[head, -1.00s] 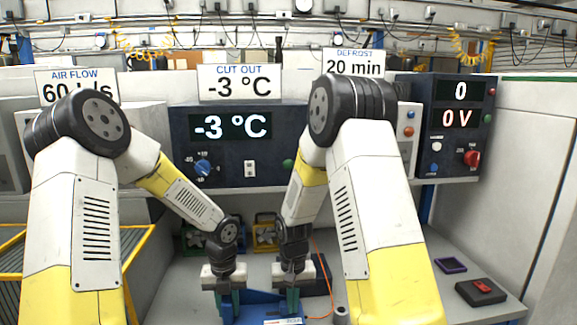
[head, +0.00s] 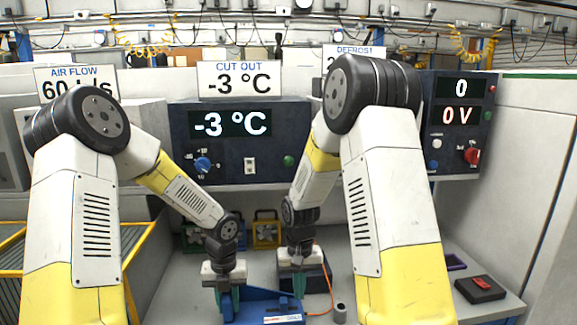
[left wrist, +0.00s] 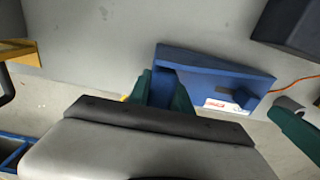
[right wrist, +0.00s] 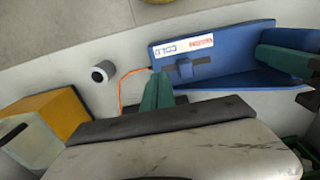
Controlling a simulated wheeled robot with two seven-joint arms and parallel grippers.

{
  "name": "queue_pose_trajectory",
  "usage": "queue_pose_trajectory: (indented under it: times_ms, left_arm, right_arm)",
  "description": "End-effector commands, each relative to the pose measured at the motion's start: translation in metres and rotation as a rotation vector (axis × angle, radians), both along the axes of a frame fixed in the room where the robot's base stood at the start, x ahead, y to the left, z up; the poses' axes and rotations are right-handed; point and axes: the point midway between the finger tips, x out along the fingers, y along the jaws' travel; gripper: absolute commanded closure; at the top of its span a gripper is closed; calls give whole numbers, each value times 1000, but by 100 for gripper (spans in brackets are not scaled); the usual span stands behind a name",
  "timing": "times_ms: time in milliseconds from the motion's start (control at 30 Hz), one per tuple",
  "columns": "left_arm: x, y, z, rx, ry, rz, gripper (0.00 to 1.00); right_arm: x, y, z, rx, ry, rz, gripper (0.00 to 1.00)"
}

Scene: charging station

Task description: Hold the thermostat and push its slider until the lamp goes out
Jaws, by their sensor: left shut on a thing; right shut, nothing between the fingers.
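The blue thermostat (head: 262,309) sits low at the centre of the head view. Its white label and dark slider (right wrist: 185,68) show in the right wrist view; the slider also shows in the left wrist view (left wrist: 243,97). My left gripper (head: 228,305) is shut on the thermostat's left end. My right gripper (head: 299,286) is shut and empty near its right end; in the right wrist view its fingertips (right wrist: 158,82) appear close to the slider. I cannot tell whether they touch it. A green round light (head: 288,160) is on the dark panel; whether it is the task's lamp is unclear.
The dark blue panel (head: 180,135) reads -3 °C below a cut-out sign (head: 239,79) with the same value. An orange cable (head: 329,290) runs near a grey cylinder (head: 340,312) right of the thermostat. A black box with a red switch (head: 480,284) stands at the right.

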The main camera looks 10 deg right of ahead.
Motion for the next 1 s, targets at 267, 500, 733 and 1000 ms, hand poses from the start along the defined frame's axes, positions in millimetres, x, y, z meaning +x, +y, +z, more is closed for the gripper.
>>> queue_pose_trajectory:
  times_ms: [267,500,733,1000]
  left_arm:
    - [0,0,0,0,-1,0,100]
    - [0,0,0,0,-1,0,100]
    - [0,0,0,0,-1,0,100]
    - [0,0,0,0,-1,0,49]
  right_arm:
    - [1,0,23,1,-3,0,100]
    - [1,0,40,1,-3,0,100]
    - [0,0,44,0,-1,0,100]
    - [0,0,43,0,-1,0,100]
